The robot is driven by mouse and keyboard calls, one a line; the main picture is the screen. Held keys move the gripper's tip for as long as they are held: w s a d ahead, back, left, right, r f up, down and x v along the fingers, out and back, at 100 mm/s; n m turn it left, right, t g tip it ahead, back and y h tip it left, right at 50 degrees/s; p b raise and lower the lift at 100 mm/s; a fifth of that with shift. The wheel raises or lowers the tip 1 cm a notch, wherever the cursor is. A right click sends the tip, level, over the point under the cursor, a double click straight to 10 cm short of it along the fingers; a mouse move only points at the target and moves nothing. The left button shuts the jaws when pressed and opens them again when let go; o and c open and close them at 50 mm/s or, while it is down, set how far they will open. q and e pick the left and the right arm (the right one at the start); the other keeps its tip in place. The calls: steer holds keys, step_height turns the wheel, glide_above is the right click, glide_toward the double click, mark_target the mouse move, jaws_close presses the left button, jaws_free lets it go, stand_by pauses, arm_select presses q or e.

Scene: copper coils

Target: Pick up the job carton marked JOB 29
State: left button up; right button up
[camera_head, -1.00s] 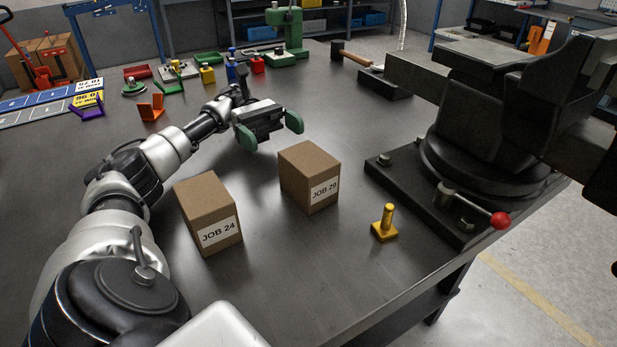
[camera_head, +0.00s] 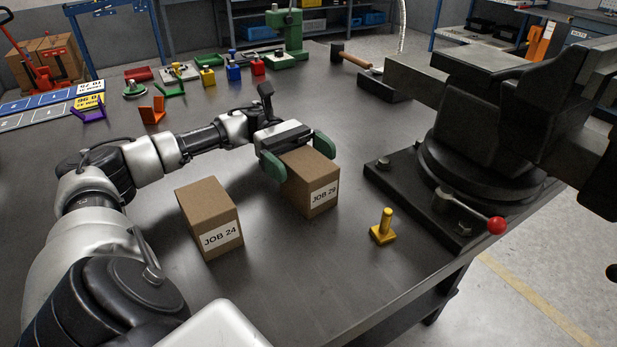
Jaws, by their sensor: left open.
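The brown carton marked JOB 29 (camera_head: 310,190) stands upright on the dark workbench, its white label facing the front right. My left gripper (camera_head: 299,156) is open at the carton's back upper part. One green finger is at its left side and the other at its back right edge. Whether the fingers touch the carton I cannot tell. A similar carton marked JOB 24 (camera_head: 209,215) stands to the left and nearer, apart from the gripper. My right gripper does not show.
A large black vise (camera_head: 470,150) with a red-tipped handle stands on the right. A yellow peg on a base (camera_head: 383,228) stands between it and the carton. Small coloured fixtures and a hammer (camera_head: 350,59) lie at the back. The bench front is clear.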

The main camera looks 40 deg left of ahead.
arm_select(q)
steer(key=shift+c, duration=0.3)
steer(key=c, duration=1)
steer(key=shift+r, duration=0.1)
